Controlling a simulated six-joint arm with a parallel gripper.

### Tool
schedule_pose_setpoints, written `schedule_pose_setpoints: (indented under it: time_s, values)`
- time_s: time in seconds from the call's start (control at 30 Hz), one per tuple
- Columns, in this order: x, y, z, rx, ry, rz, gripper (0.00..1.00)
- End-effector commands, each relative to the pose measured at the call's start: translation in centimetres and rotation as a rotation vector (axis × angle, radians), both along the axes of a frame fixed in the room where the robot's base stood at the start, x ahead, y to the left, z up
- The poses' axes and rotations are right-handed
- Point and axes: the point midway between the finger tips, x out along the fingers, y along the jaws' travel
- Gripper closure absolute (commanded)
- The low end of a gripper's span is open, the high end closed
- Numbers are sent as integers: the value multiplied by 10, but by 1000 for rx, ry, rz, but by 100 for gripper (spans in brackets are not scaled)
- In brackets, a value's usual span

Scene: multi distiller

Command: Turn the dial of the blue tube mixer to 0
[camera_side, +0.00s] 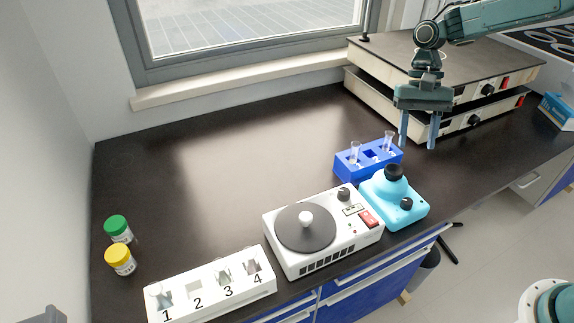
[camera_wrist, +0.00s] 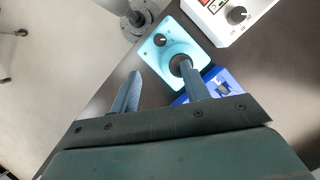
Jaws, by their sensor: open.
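The light-blue tube mixer (camera_side: 393,207) stands near the front edge of the dark bench, right of the white centrifuge. A black round cup (camera_side: 394,172) sits on its top, and its black dial (camera_side: 406,203) is on the front right. In the wrist view the mixer (camera_wrist: 169,50) is beyond the fingertips, with its dial (camera_wrist: 160,40) visible; the right finger overlaps the black cup. My gripper (camera_side: 419,143) is open and empty, pointing down, above and to the right of the mixer. The dial's number markings are too small to read.
A blue rack (camera_side: 345,173) with tubes stands just behind the mixer. The white centrifuge (camera_side: 285,261) is close on its left. Stacked hotplate units (camera_side: 365,87) stand at the back right. A numbered white rack (camera_side: 190,314) and two capped jars are at the left.

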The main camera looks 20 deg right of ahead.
Motion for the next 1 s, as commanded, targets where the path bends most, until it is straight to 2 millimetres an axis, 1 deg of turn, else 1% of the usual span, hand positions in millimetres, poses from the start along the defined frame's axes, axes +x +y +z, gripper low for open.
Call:
schedule_pose_setpoints:
  time_s: [0.17,0.37,1.0]
  values:
    - [-2,1,-5,0,1,-1,54]
    - [-8,5,-21,1,3,1,54]
    - [-41,20,-106,0,3,3,54]
